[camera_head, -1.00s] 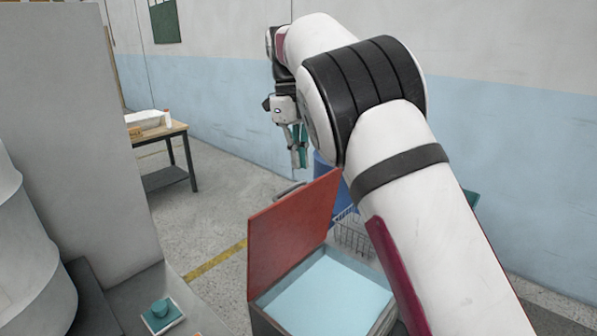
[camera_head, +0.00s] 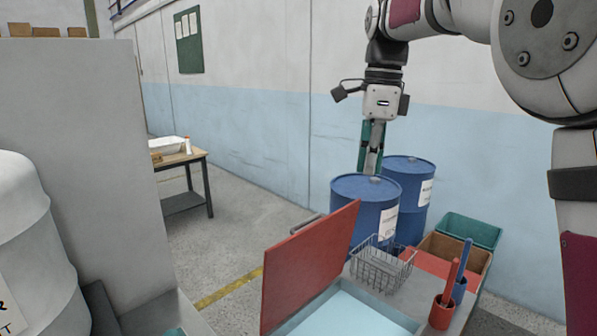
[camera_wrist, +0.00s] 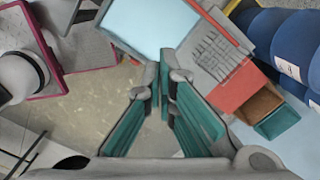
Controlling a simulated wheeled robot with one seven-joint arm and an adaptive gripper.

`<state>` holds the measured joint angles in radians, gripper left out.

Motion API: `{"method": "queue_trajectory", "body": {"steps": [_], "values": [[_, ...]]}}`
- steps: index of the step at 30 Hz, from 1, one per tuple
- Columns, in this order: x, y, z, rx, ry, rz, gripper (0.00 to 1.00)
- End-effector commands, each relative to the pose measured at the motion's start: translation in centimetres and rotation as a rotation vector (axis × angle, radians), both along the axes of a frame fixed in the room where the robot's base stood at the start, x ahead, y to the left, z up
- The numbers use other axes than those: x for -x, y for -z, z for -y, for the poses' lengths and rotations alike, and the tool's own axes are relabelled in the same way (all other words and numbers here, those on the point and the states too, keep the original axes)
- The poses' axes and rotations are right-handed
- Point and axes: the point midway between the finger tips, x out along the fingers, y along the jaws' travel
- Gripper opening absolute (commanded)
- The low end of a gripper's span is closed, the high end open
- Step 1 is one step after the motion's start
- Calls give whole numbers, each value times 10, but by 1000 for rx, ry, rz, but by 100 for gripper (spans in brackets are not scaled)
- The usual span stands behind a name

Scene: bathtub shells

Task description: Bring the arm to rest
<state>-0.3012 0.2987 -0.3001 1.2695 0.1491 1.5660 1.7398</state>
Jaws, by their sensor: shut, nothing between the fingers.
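My gripper (camera_head: 371,146) hangs fingers down in the upper right of the head view, in front of the blue and white wall. Its teal fingers are shut with nothing between them. In the wrist view the fingers (camera_wrist: 168,100) show from above, over the floor and the area of the open bin. My arm reaches in from the right of the head view, its links bent high up. The gripper touches nothing that I can see.
An open bin with a red lid (camera_head: 310,262) stands below, beside a wire basket (camera_head: 383,265). Blue drums (camera_head: 364,212) stand behind. A red cup (camera_head: 442,312) with a rod is at right. A grey panel (camera_head: 85,150) and white drum (camera_head: 30,250) fill the left; a table (camera_head: 186,161) stands behind.

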Motion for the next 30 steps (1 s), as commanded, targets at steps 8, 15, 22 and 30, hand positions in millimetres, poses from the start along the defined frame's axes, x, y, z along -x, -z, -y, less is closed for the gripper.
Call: {"method": "queue_trajectory", "body": {"steps": [8, 15, 22, 30], "values": [[74, -7, 30, -16, -385, 112, 0], [141, 6, 45, 32, -737, 211, 0], [205, 34, 52, 128, -1081, 286, 0], [272, 83, 57, 287, -1472, 322, 0]]}}
